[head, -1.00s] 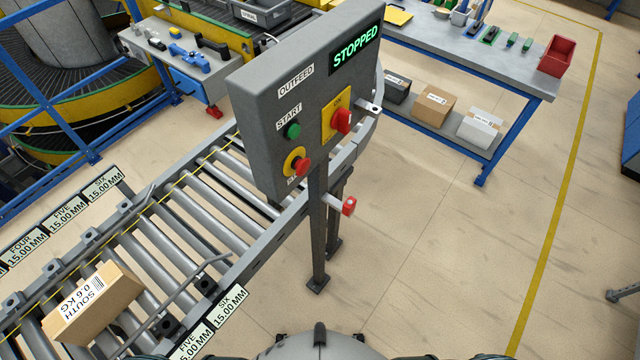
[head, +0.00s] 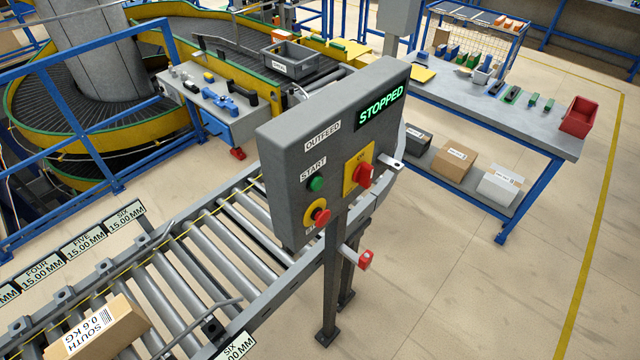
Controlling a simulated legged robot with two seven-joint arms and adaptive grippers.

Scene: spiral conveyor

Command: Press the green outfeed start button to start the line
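The green start button (head: 316,184) sits under a START label on the grey outfeed control box (head: 285,170) in the head view. The box's display (head: 381,107) reads STOPPED in green. Below the green button is a red mushroom button (head: 320,215) on a yellow disc. To its right is a red rotary switch (head: 363,175) on a yellow plate. The box stands on a dark post beside the roller conveyor. Neither of my grippers shows in the head view.
The roller conveyor (head: 205,255) runs behind and left of the box. A cardboard box (head: 100,330) marked SOUTH lies on it at lower left. A workbench (head: 470,90) with a red bin (head: 578,117) stands at back right. Floor right of the post is clear.

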